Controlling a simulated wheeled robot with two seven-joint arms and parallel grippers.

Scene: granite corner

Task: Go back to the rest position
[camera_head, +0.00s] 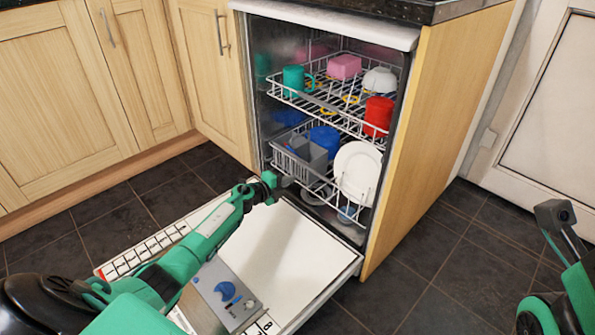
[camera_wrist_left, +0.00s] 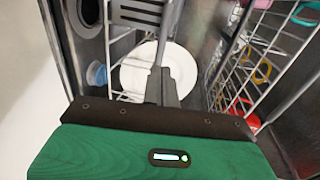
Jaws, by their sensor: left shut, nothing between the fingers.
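My left arm reaches in from the left over the open dishwasher door (camera_head: 285,240). My left gripper (camera_head: 283,181) is shut and empty, just in front of the lower rack (camera_head: 312,182), near the grey cutlery basket (camera_head: 300,158). In the left wrist view its closed fingers (camera_wrist_left: 161,82) show in front of a white plate (camera_wrist_left: 180,68). My right gripper (camera_head: 556,214) shows at the right edge, apart from the dishwasher; I cannot tell its jaw state.
The upper rack (camera_head: 330,112) holds a green mug (camera_head: 293,78), a pink block-like item (camera_head: 344,66), a white bowl (camera_head: 380,80) and a red cup (camera_head: 378,115). A blue item (camera_head: 324,138) is below. Wooden cabinets (camera_head: 60,90) stand left; floor (camera_head: 440,260) is clear right.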

